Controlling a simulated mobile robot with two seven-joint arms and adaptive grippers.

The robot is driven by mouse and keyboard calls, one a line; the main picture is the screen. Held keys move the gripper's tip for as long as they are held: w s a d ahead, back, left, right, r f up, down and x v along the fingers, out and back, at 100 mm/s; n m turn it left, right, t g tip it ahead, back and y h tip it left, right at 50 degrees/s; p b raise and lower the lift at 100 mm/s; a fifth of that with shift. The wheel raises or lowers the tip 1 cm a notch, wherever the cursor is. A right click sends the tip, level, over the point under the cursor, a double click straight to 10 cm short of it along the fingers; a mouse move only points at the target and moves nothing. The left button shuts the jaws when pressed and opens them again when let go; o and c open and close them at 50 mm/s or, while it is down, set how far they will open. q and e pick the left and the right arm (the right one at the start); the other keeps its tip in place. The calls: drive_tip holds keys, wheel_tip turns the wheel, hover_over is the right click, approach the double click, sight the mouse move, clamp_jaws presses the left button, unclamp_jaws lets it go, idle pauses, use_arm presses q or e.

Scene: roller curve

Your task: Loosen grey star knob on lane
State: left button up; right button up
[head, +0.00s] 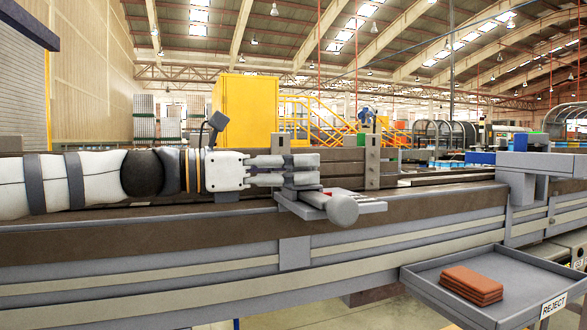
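My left gripper (312,170) reaches in from the left over the lane (215,225), its fingers pointing right. Its two fingers lie one above the other with a narrow gap. Whether they close on anything at the tips cannot be made out. Just below and right of the fingertips, a round grey knob (342,209) sticks out toward me at the end of a grey bracket (372,206) on the lane's near edge. Its star shape cannot be made out from here. The fingers partly hide the bracket's back part. My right gripper is not in view.
A grey tray (425,278) labelled REJECT, holding stacked reddish-brown pieces (471,285), juts out at the lower right. A blue-grey block on a post (540,163) stands on the lane at the right. Grey uprights (372,160) and a dark rail stand behind the gripper.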

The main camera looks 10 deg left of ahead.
use_arm(q)
drive_tip(key=c, duration=0.8)
drive_tip(key=shift+c, duration=0.2)
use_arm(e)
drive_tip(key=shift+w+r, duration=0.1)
